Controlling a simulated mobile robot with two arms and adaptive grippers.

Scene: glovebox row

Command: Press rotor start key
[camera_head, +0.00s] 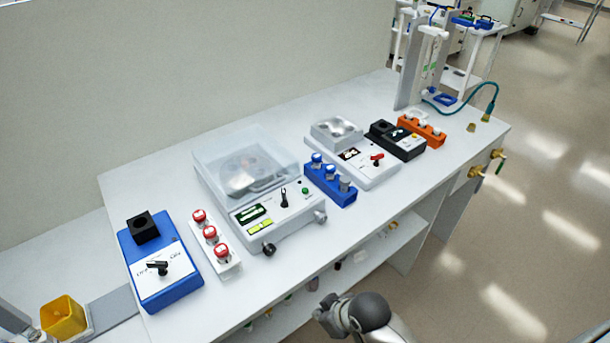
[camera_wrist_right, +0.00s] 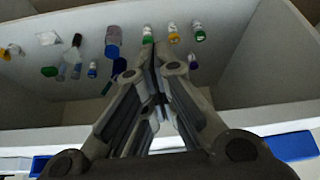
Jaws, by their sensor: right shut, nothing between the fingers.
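A centrifuge-like device (camera_head: 283,212) stands mid-bench under a clear, closed-looking lid (camera_head: 245,165), with a round rotor visible inside. Its sloped front panel carries a display, yellow-green keys (camera_head: 260,226), a black knob (camera_head: 284,198) and a round green button (camera_head: 305,190). Which of these is the rotor start key I cannot read. My right gripper (camera_head: 324,314) is in front of the bench's front edge, apart from the device. In the right wrist view my right gripper (camera_wrist_right: 151,62) is shut and empty, pointing toward a shelf of vials. My left gripper is not in view.
A blue device (camera_head: 178,292) and a white rack of red-capped vials (camera_head: 230,268) stand left of the centrifuge. A blue rack (camera_head: 341,197) and another grey device (camera_head: 373,179) stand right. The shelf (camera_wrist_right: 60,105) under the bench holds several vials.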

